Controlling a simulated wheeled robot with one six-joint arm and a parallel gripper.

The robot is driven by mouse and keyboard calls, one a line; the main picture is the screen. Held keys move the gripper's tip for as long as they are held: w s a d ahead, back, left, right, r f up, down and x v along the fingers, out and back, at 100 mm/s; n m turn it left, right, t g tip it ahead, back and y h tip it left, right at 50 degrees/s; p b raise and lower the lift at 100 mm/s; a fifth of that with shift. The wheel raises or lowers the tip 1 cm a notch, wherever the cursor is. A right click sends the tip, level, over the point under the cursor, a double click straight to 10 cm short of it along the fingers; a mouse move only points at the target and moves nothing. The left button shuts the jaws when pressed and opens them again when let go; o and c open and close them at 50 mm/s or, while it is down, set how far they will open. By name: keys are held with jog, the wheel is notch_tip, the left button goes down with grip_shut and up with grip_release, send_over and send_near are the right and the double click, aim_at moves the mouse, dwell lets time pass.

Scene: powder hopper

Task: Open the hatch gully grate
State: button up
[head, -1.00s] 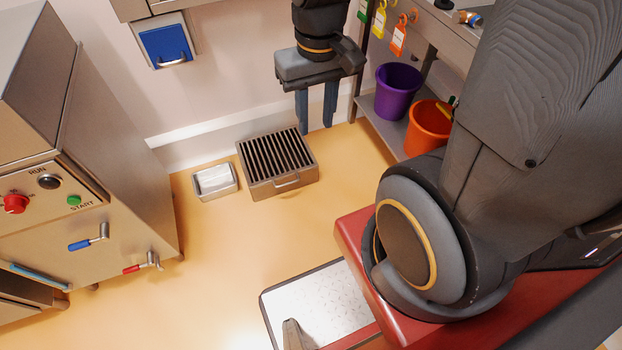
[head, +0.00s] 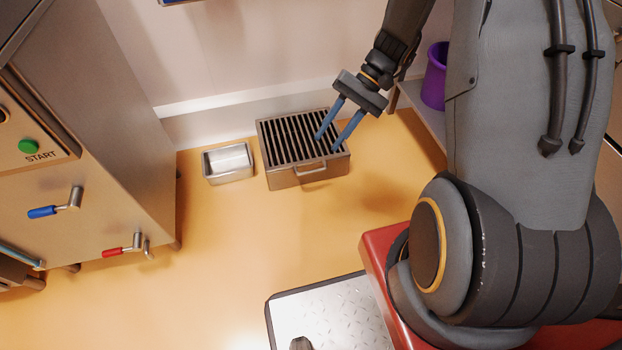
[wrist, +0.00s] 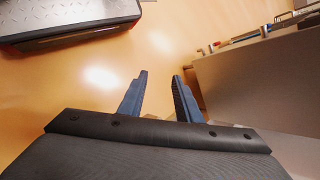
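The gully grate (head: 290,138) is a slatted dark top on a brown metal box that stands on the floor by the wall. It looks closed, lying flat. A bar handle (head: 311,168) sits on its front side. My gripper (head: 326,145) is open and empty, with two blue fingers apart. In the head view its tips overlap the right part of the grate; whether they touch it I cannot tell. In the wrist view the gripper (wrist: 160,76) points over bare floor, and neither grate nor handle shows there.
A small metal tray (head: 228,163) stands just left of the grate. A steel machine (head: 110,170) with blue and red levers is at the left. A purple bucket (head: 434,80) is on a shelf at the right. The floor in front of the grate is clear.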

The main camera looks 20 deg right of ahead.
jog(key=w+d+f+m+t+y+b, duration=0.15)
jog(key=w+f+b, duration=0.35)
jog(key=f, duration=0.5)
jog(key=w+d+f+m+t+y+b, duration=0.1)
jog(key=w+f+y+b, duration=0.25)
jog(key=f+b, duration=0.45)
jog(key=m+t+y+b, duration=0.2)
jog(key=m+t+b, duration=0.1)
jog(key=t+b, duration=0.35)
send_near(317, 171)
jog(key=shift+g, duration=0.5)
jog(key=x, duration=0.4)
jog(key=shift+w+r, duration=0.15)
jog(key=shift+w, duration=0.15)
jog(key=shift+w+a, duration=0.1)
jog(key=shift+a, duration=0.05)
jog(key=b+x, duration=0.3)
jog(key=x, duration=0.4)
jog(key=shift+w+a, duration=0.1)
jog(key=shift+a, duration=0.15)
jog(key=shift+c, duration=0.3)
grip_shut()
